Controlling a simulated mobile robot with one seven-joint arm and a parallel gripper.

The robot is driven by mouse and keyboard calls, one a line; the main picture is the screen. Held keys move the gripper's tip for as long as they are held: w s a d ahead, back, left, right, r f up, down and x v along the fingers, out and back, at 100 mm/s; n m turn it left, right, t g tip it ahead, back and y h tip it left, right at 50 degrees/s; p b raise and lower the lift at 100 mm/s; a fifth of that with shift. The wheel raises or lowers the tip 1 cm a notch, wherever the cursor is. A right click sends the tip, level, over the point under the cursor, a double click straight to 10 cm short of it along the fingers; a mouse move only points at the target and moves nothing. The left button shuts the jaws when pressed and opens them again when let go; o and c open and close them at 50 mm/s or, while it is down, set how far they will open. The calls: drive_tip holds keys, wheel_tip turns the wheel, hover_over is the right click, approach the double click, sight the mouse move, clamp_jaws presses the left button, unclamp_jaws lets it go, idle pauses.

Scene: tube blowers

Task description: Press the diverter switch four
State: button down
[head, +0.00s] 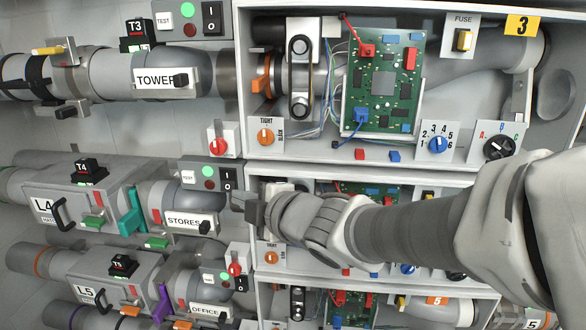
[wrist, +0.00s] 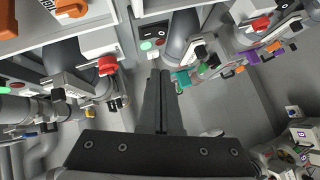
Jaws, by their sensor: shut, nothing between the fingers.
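In the head view, the fourth row has a black block labelled T4 (head: 88,169) on a grey housing and a grey panel (head: 209,175) above the STORES tube. That panel carries a TEST button, a green and a red lamp, and a black rocker switch (head: 228,178) at its right end. I cannot tell from a label which of these is diverter switch four. My gripper (head: 240,202) is shut and empty, just below and right of that rocker. In the wrist view my closed fingers (wrist: 160,76) point towards a panel with lamps (wrist: 152,37); whether they touch anything is unclear.
A red knob (head: 218,146) sits above the panel and the STORES tube (head: 188,222) lies below it. Cabinet 3 (head: 240,80) stands to the right, with a circuit board (head: 383,85) inside. My arm hides much of the cabinet below. T5 (head: 121,265) is lower left.

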sight(225, 187)
drive_tip(key=shift+w+a+f+b, duration=0.2)
drive_tip(key=shift+w+a+f, duration=0.45)
drive_tip(key=shift+w, duration=0.8)
drive_tip(key=shift+w+a+f+b, duration=0.15)
drive_tip(key=shift+w+a+f, duration=0.5)
drive_tip(key=shift+w, duration=0.75)
drive_tip(key=shift+w+a+f+b, duration=0.2)
drive_tip(key=shift+w+a+f, duration=0.2)
drive_tip(key=shift+w+a, duration=0.75)
drive_tip(key=shift+w+d+f, duration=0.15)
drive_tip(key=shift+w+d, duration=0.15)
drive_tip(key=shift+d, duration=0.05)
